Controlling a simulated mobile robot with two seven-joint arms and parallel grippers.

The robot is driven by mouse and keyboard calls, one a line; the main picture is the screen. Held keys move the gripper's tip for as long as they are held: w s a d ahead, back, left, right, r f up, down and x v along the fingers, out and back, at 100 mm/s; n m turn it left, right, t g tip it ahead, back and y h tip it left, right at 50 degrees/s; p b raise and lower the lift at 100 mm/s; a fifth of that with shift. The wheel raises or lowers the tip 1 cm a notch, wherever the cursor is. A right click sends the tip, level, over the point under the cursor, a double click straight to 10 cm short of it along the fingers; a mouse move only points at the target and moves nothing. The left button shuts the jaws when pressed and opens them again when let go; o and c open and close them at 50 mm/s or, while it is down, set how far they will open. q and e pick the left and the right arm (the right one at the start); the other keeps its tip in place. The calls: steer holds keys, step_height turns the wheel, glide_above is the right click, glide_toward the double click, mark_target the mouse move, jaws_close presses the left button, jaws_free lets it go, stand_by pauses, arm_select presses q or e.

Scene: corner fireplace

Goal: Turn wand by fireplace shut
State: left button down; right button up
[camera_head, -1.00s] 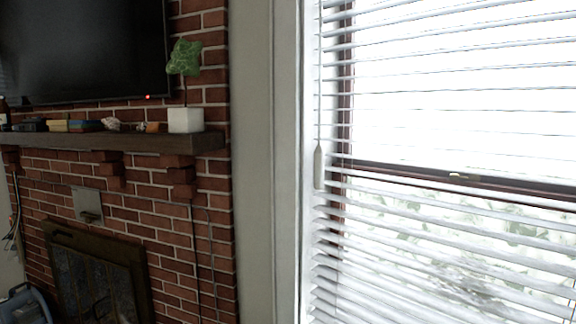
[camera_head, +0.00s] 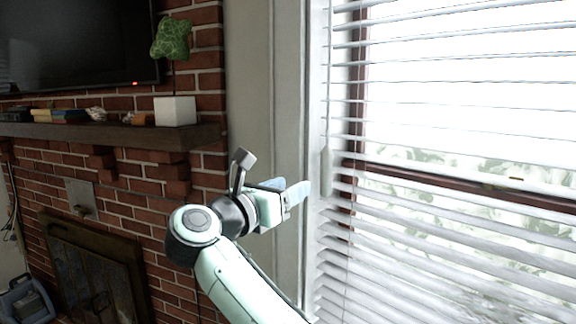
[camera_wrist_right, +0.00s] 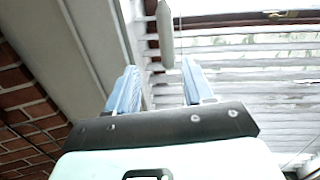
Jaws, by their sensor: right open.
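The white wand (camera_head: 326,170) hangs upright at the left edge of the window blind (camera_head: 450,228). The blind's slats are tilted open, with bright outdoors and greenery showing between them. My right gripper (camera_head: 292,190) is just left of the wand's lower end in the head view. In the right wrist view, the wand (camera_wrist_right: 166,35) hangs ahead of the open fingers (camera_wrist_right: 158,76), a little right of the middle between them. Its lower end appears near fingertip height, and nothing is held. I cannot tell the exact depth gap. My left gripper is out of view.
A brick fireplace (camera_head: 140,220) with a wooden mantel (camera_head: 100,133) is at the left. Pale window trim (camera_head: 255,100) lies between brick and blind.

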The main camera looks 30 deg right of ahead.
mark_target(323, 172)
steer(key=shift+m, duration=0.4)
steer(key=x, duration=0.4)
steer(key=p+x, duration=0.1)
steer(key=x, duration=0.3)
steer(key=s+p+x, duration=0.1)
steer(key=x, duration=0.3)
steer(key=shift+d+r, duration=0.2)
steer(key=shift+d, duration=0.1)
steer(key=shift+w+d+f, duration=0.15)
steer(key=shift+w+d, duration=0.1)
steer(key=shift+d, duration=0.2)
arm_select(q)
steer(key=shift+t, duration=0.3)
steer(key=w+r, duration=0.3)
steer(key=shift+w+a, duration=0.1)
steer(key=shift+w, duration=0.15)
arm_select(e)
steer(key=c, duration=0.9)
steer(key=shift+c, duration=0.2)
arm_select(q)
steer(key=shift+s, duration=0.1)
